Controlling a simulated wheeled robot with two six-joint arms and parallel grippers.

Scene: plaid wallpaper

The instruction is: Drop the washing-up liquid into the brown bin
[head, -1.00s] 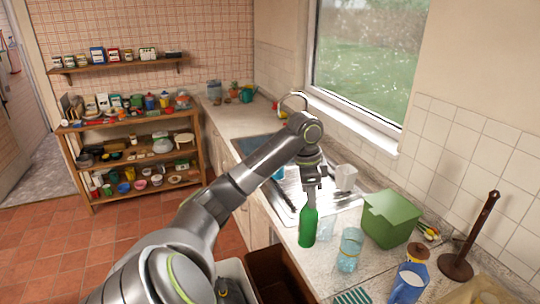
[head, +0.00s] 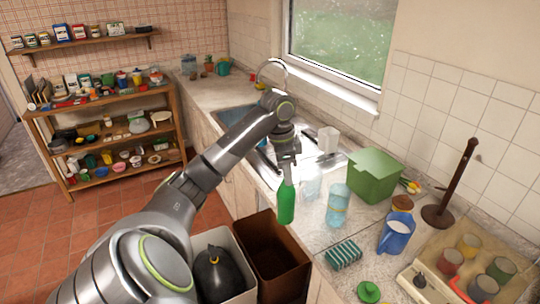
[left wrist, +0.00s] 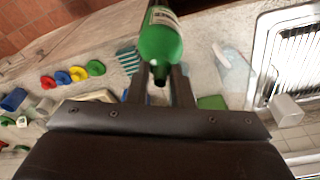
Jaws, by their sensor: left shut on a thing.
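The washing-up liquid is a green bottle (head: 286,203), held upright by its top in my left gripper (head: 285,160). It hangs over the counter's front edge, behind the bins. In the left wrist view the green bottle (left wrist: 160,42) is between the two fingers (left wrist: 160,82), with its pale label partly showing. The brown bin (head: 272,255) stands on the floor against the counter, open at the top, to the lower left of the bottle. Its inside looks dark and empty as far as I can see. My right gripper is in neither view.
A pale bin (head: 222,265) with a dark bag stands left of the brown bin. On the counter are a clear blue bottle (head: 338,205), a green box (head: 374,176), a blue jug (head: 396,233) and a striped sponge (head: 344,254). The sink (head: 240,115) lies behind.

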